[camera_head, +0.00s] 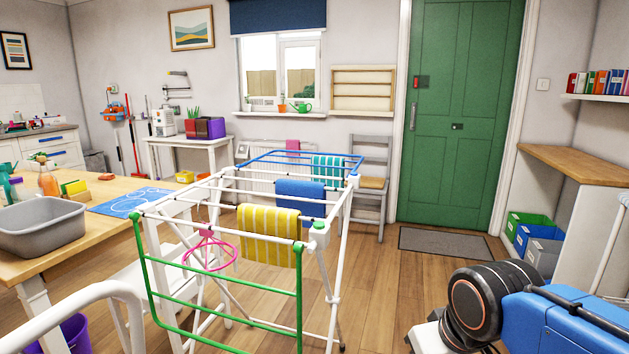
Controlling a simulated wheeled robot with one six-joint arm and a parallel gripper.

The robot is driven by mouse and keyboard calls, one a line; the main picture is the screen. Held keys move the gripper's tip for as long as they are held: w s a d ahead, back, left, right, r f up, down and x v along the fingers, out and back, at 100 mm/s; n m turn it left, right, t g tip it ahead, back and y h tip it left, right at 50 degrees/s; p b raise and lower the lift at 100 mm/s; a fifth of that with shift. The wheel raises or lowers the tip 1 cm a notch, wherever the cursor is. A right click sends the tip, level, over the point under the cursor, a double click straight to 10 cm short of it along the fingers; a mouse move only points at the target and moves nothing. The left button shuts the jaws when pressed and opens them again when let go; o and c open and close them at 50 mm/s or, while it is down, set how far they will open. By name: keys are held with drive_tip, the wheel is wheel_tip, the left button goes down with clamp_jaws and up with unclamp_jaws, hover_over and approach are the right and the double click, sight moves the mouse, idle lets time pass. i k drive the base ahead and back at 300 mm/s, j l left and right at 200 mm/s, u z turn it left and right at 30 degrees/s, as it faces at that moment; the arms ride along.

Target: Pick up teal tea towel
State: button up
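A teal tea towel with white stripes (328,169) hangs over a rail at the far right part of the drying rack (155,330). The rack is white with green near rails and blue far rails. A blue towel (301,198) hangs nearer on the rack, and a yellow striped towel (268,235) hangs nearer still; the blue one stands just in front of the teal towel. A part of my arm shows at the lower right, well apart from the rack. My gripper is not in view.
A wooden table with a grey basin (42,228) stands at the left. A pink ring hanger (209,252) hangs from the rack. A grey chair (372,175) stands behind the rack. The wood floor right of the rack is clear up to the doormat (444,243).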

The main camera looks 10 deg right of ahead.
sight(321, 160)
drive_tip(key=i+l, duration=0.6)
drive_tip(key=i+l+u, duration=0.2)
drive_tip(key=l, duration=0.35)
drive_tip(key=i+l, duration=0.25)
drive_tip(key=l+u, duration=0.05)
